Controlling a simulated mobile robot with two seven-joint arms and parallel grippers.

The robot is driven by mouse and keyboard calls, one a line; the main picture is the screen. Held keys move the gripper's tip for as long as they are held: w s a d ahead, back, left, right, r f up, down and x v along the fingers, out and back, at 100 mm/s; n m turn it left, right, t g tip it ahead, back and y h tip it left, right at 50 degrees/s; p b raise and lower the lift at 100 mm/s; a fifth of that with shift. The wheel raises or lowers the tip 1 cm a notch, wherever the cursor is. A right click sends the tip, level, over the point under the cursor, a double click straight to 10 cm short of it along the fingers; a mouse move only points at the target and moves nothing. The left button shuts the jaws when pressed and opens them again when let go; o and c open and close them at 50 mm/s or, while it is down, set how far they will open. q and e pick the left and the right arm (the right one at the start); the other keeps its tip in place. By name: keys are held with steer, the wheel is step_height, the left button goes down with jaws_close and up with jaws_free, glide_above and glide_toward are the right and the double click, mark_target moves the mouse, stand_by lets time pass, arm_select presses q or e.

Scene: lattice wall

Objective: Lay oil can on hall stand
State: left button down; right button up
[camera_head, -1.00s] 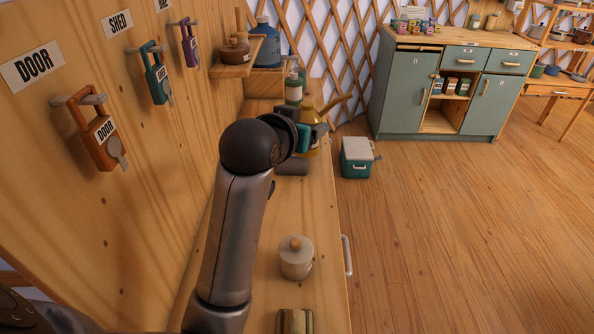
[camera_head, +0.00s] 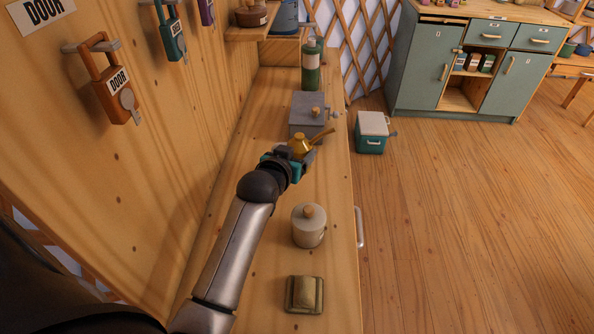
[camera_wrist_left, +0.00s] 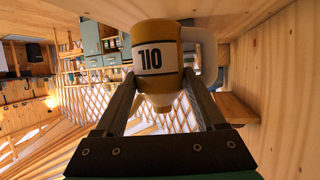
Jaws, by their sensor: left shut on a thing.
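The oil can (camera_head: 301,146) is yellow-gold with a thin spout pointing to the upper right. My left gripper (camera_head: 292,160) is shut on it, over the wooden top of the hall stand (camera_head: 333,195). In the left wrist view the oil can (camera_wrist_left: 157,55) shows a white "110" label and a pale handle, between the two fingers of the gripper (camera_wrist_left: 158,78). I cannot tell whether its base touches the stand. My right gripper is not in view.
A grey box with a knob (camera_head: 308,112) stands just behind the can, and a green bottle (camera_head: 311,70) farther back. A lidded pot (camera_head: 308,228) and a soap dish (camera_head: 304,294) stand nearer. Padlocks such as the orange one (camera_head: 113,92) hang on the left panel.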

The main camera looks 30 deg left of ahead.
arm_select(q)
steer(key=shift+f+b, duration=0.65)
steer(key=shift+f, duration=1.7)
jaws_free()
steer(key=shift+f, duration=0.2)
steer(key=shift+r, duration=0.25)
steer(key=p+v, duration=0.2)
steer(key=v, duration=1)
steer(key=shift+p, duration=0.35)
